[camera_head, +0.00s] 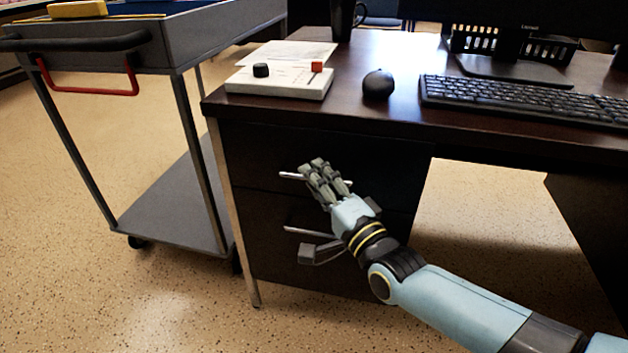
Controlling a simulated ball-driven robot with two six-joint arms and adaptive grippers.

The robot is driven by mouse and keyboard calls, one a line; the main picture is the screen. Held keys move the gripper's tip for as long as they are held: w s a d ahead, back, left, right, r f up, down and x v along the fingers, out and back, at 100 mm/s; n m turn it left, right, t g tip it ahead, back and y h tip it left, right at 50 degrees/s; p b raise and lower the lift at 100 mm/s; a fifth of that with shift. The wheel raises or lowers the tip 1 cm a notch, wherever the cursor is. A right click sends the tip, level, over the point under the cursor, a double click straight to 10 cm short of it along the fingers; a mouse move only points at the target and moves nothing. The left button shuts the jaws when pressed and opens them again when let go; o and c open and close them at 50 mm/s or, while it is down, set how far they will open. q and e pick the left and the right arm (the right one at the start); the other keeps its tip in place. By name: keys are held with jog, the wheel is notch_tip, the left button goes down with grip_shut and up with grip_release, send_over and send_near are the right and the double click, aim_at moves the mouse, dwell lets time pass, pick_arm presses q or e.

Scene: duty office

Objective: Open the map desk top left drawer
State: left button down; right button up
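The map desk (480,120) is dark brown, with two drawers stacked below the left part of its top. The top left drawer (255,150) looks closed, its front flush with the desk. Its silver bar handle (289,176) shows on both sides of my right gripper (312,166). The gripper's grey fingers lie across the middle of the handle and hide that part. I cannot tell whether they are closed around the bar or only in front of it. My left gripper is not in view.
The lower drawer has a silver handle (300,231), partly behind my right wrist. A grey cart (165,200) stands close to the desk's left side. A control box (280,84), mouse (378,84) and keyboard (520,98) are on the desktop. Speckled floor (180,310) is clear in front.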

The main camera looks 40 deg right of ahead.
jog(key=shift+w, duration=0.45)
jog(key=shift+c, duration=0.4)
grip_shut()
jog(key=shift+s, duration=0.1)
